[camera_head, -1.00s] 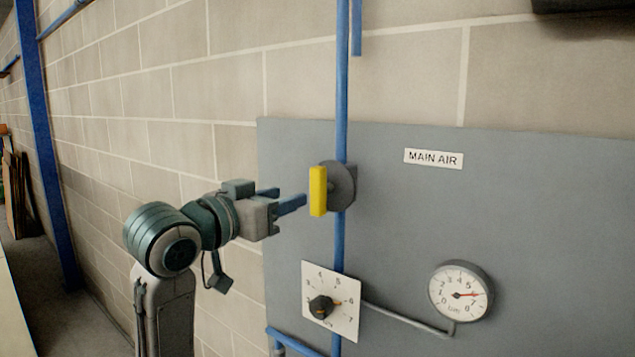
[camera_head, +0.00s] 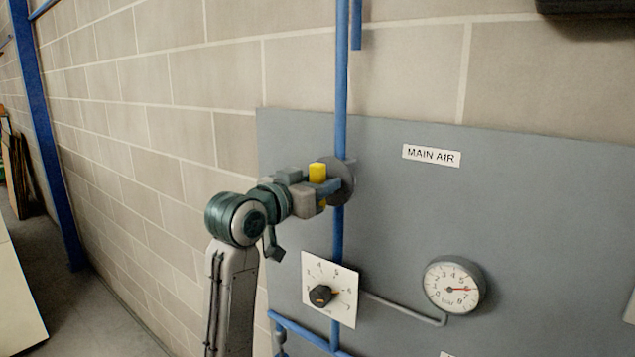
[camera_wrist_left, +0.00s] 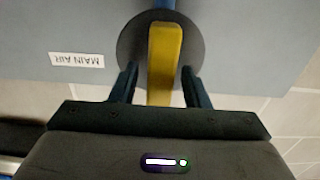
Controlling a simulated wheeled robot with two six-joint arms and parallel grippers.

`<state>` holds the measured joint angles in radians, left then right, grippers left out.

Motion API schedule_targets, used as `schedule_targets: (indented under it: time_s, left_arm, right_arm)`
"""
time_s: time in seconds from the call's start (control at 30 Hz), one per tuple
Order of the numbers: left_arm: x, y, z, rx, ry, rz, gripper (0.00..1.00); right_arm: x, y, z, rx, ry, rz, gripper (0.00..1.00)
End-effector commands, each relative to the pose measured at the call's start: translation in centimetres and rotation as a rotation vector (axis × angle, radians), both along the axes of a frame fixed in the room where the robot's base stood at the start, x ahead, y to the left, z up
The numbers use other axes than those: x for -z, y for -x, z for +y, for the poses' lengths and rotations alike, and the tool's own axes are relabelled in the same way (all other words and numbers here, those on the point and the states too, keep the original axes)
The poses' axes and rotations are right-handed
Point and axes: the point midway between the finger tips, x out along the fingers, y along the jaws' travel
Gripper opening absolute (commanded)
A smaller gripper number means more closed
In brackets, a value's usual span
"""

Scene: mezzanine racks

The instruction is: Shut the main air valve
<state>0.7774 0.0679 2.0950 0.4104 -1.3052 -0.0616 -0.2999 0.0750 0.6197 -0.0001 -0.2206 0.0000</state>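The main air valve has a yellow handle (camera_head: 318,172) in front of a dark round disc (camera_head: 343,181) on the vertical blue pipe. The handle stands upright, in line with the pipe. My left gripper (camera_head: 326,187) is at the handle and hides its middle part. In the left wrist view the yellow handle (camera_wrist_left: 165,62) lies between the two fingers of my left gripper (camera_wrist_left: 158,85), with a gap on each side. The fingers are open. A white "MAIN AIR" label (camera_head: 431,156) is to the right of the valve. My right gripper is not in view.
A pressure gauge (camera_head: 454,286) with a red needle is at the lower right of the grey panel (camera_head: 400,220). A white dial plate with a black knob (camera_head: 321,295) is below the valve. A block wall (camera_head: 160,90) is behind.

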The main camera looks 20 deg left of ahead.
Motion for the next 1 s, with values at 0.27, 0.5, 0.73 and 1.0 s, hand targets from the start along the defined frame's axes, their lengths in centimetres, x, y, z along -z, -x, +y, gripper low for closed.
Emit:
schedule_targets:
  time_s: [0.27,0.5,0.73,1.0]
  left_arm:
    - [0.0,0.0,0.0,0.0,0.0,0.0,0.0]
    - [0.0,0.0,0.0,0.0,-0.027,-0.01,0.0]
    - [0.0,0.1,-0.1,0.001,-0.137,-0.05,0.0]
    - [0.2,0.2,-0.4,0.001,-0.359,-0.132,0.0]
  right_arm:
    - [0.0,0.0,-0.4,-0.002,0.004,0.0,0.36]
    - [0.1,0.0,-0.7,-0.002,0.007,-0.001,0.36]
    - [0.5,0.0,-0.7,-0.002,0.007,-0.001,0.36]
    - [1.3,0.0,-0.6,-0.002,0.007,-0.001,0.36]
